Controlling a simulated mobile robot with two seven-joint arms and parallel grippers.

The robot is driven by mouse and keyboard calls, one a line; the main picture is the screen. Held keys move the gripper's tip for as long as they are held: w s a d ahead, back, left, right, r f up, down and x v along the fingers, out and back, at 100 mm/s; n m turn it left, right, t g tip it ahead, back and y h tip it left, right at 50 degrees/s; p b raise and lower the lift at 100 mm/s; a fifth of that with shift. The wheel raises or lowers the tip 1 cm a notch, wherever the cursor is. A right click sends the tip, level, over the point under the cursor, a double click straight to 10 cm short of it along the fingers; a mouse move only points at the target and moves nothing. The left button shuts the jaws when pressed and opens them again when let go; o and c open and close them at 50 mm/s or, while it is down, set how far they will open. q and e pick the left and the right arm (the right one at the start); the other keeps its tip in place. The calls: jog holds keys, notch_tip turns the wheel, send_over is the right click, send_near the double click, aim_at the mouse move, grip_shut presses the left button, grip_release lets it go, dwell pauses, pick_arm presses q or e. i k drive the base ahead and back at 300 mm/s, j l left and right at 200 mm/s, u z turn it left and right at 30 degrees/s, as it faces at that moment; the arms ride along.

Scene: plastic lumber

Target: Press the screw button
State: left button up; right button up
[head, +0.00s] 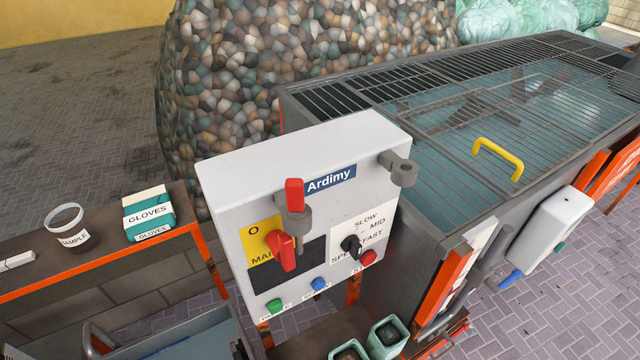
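A white control box (300,160) labelled "Ardimy" stands in the middle of the head view. Along the lower edge of its front are a green button (275,306), a blue button (319,284) and a red button (368,258). The small labels under them are too small or cut off to read, so I cannot tell which is the screw button. Above them are a red rotary switch (283,250) on a yellow plate and a black speed selector knob (351,246) marked slow, mid and fast. Neither of my grippers is in view.
A grey tank with a metal grid (470,80) and a yellow handle (498,157) stands behind right. A dark ledge at left holds a gloves box (149,213) and a sample cup (67,228). Green-rimmed containers (387,336) sit below the box. Paved floor is open at lower right.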

aim_at(318, 284)
jog(key=j+z, duration=0.35)
jog(key=j, duration=1.25)
